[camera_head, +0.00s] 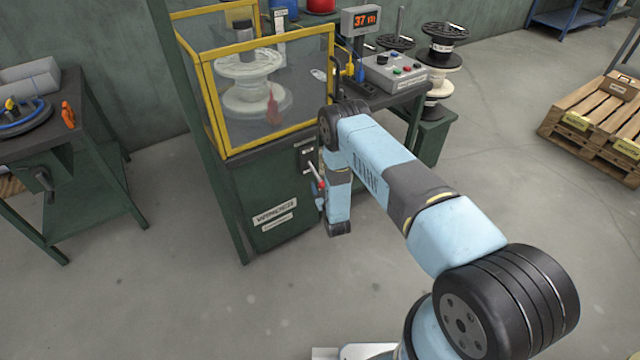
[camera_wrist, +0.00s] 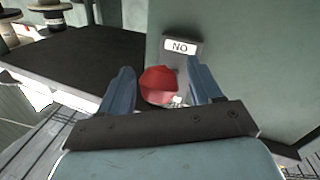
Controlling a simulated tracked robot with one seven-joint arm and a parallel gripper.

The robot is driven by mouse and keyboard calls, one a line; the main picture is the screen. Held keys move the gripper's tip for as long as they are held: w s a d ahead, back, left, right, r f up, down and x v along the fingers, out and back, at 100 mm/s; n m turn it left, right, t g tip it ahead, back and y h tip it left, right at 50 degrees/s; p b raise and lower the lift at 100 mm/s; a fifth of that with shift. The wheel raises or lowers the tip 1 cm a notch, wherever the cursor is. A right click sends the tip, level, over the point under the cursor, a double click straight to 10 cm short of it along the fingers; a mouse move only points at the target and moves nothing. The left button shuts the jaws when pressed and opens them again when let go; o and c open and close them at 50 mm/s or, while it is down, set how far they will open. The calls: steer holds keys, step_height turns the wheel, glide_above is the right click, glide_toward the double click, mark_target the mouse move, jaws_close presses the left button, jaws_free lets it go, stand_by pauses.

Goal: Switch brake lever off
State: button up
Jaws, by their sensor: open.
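The brake lever's red knob (camera_wrist: 158,86) sits between my gripper's (camera_wrist: 163,74) two blue fingers in the wrist view. The fingers are apart, one on each side of the knob; I cannot tell whether either touches it. A plate (camera_wrist: 181,47) with letters that read "NO" in this view is just behind the knob. In the head view the red lever (camera_head: 314,170) shows at the front of the green machine cabinet (camera_head: 270,195), below a dark plate with white labels (camera_head: 306,154). My forearm's end hangs right beside it, and my fingers are mostly hidden there.
A yellow-framed clear guard (camera_head: 268,90) encloses a white spool (camera_head: 248,70) on top of the machine. A control box (camera_head: 392,72) stands on the shelf at right. A green workbench (camera_head: 85,170) is at left, a pallet (camera_head: 590,125) at far right. The floor in front is clear.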

steer(key=shift+w+a, duration=0.2)
steer(key=shift+w, duration=0.45)
steer(key=shift+c, duration=0.2)
jaws_close()
steer(key=shift+s+a, duration=0.1)
steer(key=shift+a, duration=0.2)
